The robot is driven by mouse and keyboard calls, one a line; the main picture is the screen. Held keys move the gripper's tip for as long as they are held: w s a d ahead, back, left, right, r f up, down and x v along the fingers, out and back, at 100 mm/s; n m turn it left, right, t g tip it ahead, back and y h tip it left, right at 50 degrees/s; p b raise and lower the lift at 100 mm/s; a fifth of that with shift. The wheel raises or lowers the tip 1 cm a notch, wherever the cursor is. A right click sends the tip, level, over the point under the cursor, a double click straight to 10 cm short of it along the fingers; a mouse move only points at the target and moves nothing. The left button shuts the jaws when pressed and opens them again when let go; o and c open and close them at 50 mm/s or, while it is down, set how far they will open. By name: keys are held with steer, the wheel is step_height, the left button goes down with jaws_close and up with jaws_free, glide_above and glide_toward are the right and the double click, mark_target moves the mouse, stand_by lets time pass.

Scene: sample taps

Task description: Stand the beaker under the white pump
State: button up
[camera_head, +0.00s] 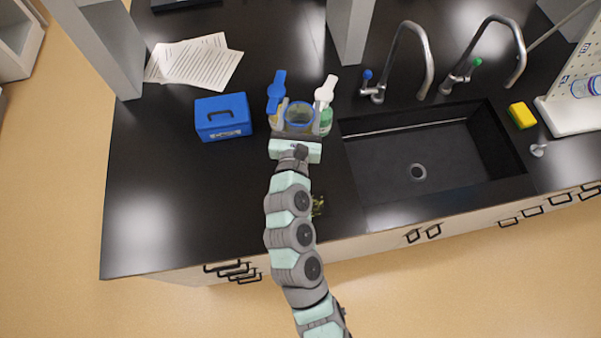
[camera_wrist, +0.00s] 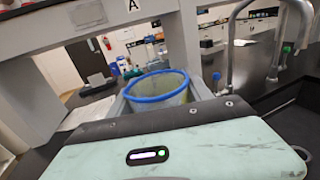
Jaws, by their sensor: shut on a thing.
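The beaker (camera_head: 299,114) is clear with a blue rim, and my gripper (camera_head: 298,124) is shut around it. In the wrist view the beaker (camera_wrist: 158,86) sits upright or nearly so between the fingers, its lower part hidden by my gripper. The white pump (camera_head: 326,91) tops a bottle with a green patch just right of the beaker. A blue pump (camera_head: 277,90) tops another bottle just left of it. The beaker is between the two bottles, close to both. I cannot tell whether its base touches the counter.
A blue box (camera_head: 223,117) with a handle stands to the left. Papers (camera_head: 195,62) lie behind it. The sink (camera_head: 425,160) with two taps is to the right, and a grey post (camera_head: 348,30) rises behind the bottles. The front left counter is clear.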

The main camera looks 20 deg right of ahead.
steer(key=shift+d+f, duration=0.3)
steer(key=shift+f, duration=0.25)
steer(key=shift+f+b, duration=4.85)
steer(key=shift+f, duration=4.75)
steer(key=shift+f, duration=0.1)
steer(key=shift+f, duration=0.15)
steer(key=o, duration=1.3)
steer(key=shift+o, duration=0.2)
